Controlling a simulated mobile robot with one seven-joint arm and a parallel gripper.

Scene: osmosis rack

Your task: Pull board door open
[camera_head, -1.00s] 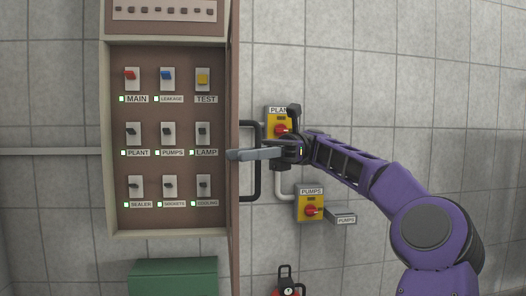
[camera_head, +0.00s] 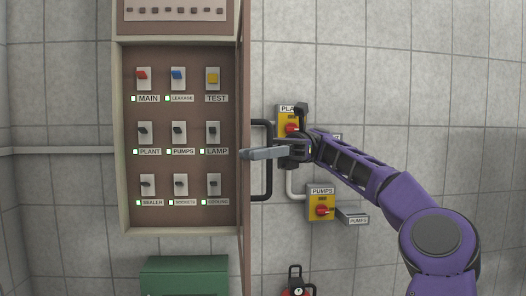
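The board (camera_head: 118,150) is a brown box on the wall with rows of switches and green lamps inside. Its door (camera_head: 246,215) stands wide open, seen nearly edge-on at the board's right side. A dark bar handle (camera_head: 268,185) sticks out from the door's right face. My gripper (camera_head: 245,154) reaches in from the right, its grey fingers pointing left across the handle, with the tips at the door's edge. The fingers overlap in this view, so I cannot tell the gap between them or whether they touch the handle.
A yellow PLANT switch (camera_head: 284,117) with a red knob is on the wall behind my gripper. A yellow PUMPS switch (camera_head: 321,207) is below it. A green box (camera_head: 185,276) is under the board, and a red object (camera_head: 297,291) is at the bottom edge. The wall at far right is bare.

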